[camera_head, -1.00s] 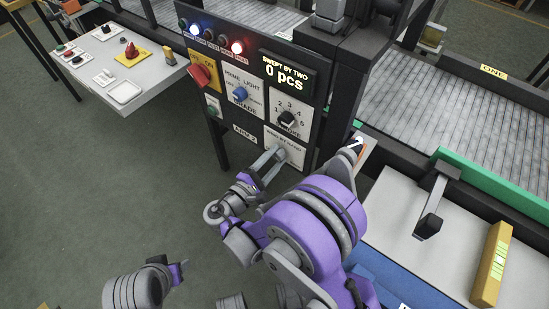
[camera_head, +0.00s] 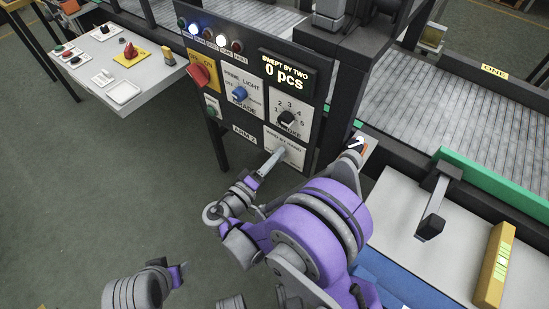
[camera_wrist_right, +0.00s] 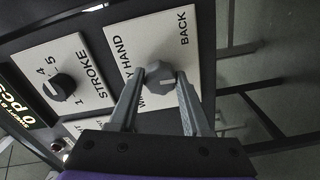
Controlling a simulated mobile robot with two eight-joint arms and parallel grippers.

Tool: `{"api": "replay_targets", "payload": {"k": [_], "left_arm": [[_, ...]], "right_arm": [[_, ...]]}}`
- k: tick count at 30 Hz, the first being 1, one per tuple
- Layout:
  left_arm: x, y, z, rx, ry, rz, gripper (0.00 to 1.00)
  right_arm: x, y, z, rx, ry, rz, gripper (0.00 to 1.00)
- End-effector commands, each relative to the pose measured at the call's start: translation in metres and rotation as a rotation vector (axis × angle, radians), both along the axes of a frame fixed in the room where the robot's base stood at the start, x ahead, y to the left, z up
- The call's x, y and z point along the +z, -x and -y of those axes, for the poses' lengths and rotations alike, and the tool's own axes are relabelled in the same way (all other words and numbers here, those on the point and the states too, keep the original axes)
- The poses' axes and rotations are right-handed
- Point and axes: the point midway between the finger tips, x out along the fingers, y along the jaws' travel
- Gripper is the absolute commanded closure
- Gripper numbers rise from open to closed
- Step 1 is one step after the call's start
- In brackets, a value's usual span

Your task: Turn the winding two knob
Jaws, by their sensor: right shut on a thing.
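The grey winding knob (camera_wrist_right: 160,77) sits on a white plate (camera_wrist_right: 125,45) whose lettering includes "HAND" and "BACK" in the right wrist view. In the head view this plate (camera_head: 297,155) is low on the dark control panel. My right gripper (camera_wrist_right: 160,82) has one finger on each side of the knob and is shut on it. In the head view my right gripper (camera_head: 274,158) reaches the plate from the lower left, and its fingers hide the knob.
The panel also carries a stroke dial (camera_head: 287,118), a blue knob (camera_head: 240,94), a red switch (camera_head: 199,75) and a display reading "0 pcs" (camera_head: 286,78). A white side table (camera_head: 110,65) stands left. A black-handled lever (camera_head: 432,222) and yellow block (camera_head: 494,265) are at right.

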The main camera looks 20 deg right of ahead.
Motion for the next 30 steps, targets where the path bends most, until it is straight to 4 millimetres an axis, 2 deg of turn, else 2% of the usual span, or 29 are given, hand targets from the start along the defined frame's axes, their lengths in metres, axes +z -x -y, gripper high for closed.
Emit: {"api": "replay_targets", "payload": {"k": [9,24,25,29,30], "left_arm": [[-0.0003,0.0000,0.0000,0.000,0.000,0.000,0.47],[-0.0003,0.0000,0.0000,0.000,0.000,0.000,0.47],[-0.0003,0.0000,0.0000,0.000,0.000,0.000,0.47],[-0.0003,0.0000,0.0000,0.000,0.000,0.000,0.47],[-0.0003,0.0000,0.0000,0.000,0.000,0.000,0.47]], "right_arm": [[0.0006,0.0000,0.0007,-0.002,-0.064,0.086,1.00],[0.0006,-0.0001,0.0008,-0.001,-0.075,0.099,1.00],[0.0006,-0.0001,0.0008,-0.001,-0.075,0.099,0.48],[0.0004,0.0000,0.0006,-0.001,-0.075,0.099,0.25],[0.0003,0.0000,0.0005,0.000,-0.075,0.098,0.22]]}}
